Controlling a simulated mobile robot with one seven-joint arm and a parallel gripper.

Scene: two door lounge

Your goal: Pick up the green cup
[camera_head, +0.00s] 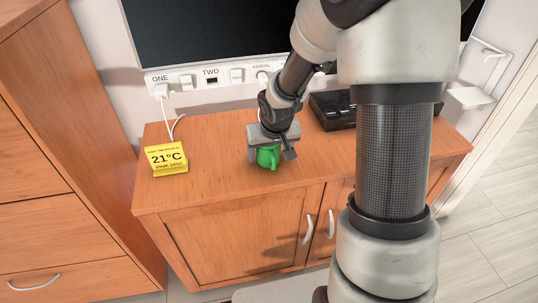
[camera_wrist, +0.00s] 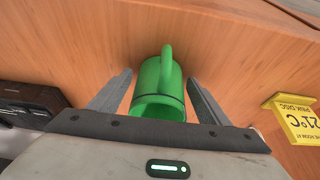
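The green cup (camera_head: 268,157) stands on the wooden cabinet top (camera_head: 222,182) near its front middle. In the wrist view the green cup (camera_wrist: 158,88) lies between the two fingers, with its handle pointing away from the palm. My gripper (camera_head: 272,150) is over the cup from above. In the wrist view my gripper (camera_wrist: 158,92) is open, with a finger on either side of the cup and a visible gap at each side. Part of the cup is hidden behind my gripper in the head view.
A yellow 21°C display (camera_head: 166,159) stands left on the cabinet top. A black box (camera_head: 333,109) sits at the back right. A white socket strip (camera_head: 212,76) runs along the wall under a dark screen (camera_head: 205,30). A tall wooden drawer unit (camera_head: 50,170) stands left.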

